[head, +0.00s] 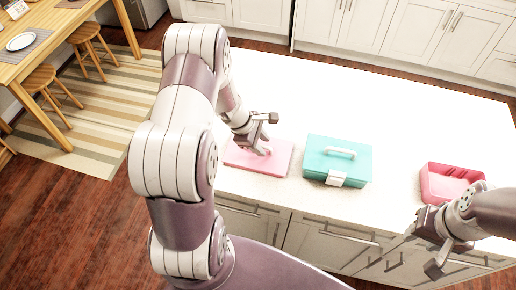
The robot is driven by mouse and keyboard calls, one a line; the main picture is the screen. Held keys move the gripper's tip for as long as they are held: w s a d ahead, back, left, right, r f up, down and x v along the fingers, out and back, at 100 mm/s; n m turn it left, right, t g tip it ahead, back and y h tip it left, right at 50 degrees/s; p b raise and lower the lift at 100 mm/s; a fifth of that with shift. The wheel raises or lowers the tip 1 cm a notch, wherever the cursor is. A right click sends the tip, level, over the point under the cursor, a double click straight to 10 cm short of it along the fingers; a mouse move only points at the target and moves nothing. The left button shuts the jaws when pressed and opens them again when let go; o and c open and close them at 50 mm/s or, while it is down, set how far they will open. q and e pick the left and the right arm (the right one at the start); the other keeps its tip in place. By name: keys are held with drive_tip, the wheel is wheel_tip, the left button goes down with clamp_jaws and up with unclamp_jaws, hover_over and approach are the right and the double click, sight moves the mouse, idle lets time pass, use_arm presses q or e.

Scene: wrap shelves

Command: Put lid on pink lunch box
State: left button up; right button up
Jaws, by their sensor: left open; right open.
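The pink lid (274,160) lies flat on the white counter, left of the teal box. My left gripper (262,135) is open over the lid, its fingers pointing down at it; whether they touch it cannot be told. The pink lunch box (445,184) stands without a lid near the counter's right front, its inside showing. My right gripper (427,254) is open and empty, in front of the counter edge and below the pink box in the picture. My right arm covers a little of the box's right side.
A closed teal lunch box (330,160) with a white handle and latch stands between the pink lid and the pink box. The white counter (400,115) is bare behind them. Drawers with handles (345,234) are below the front edge.

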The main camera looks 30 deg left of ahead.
use_arm(q)
drive_tip(key=shift+d+f, duration=0.3)
drive_tip(key=shift+d, duration=0.05)
drive_tip(key=shift+a, duration=0.1)
clamp_jaws()
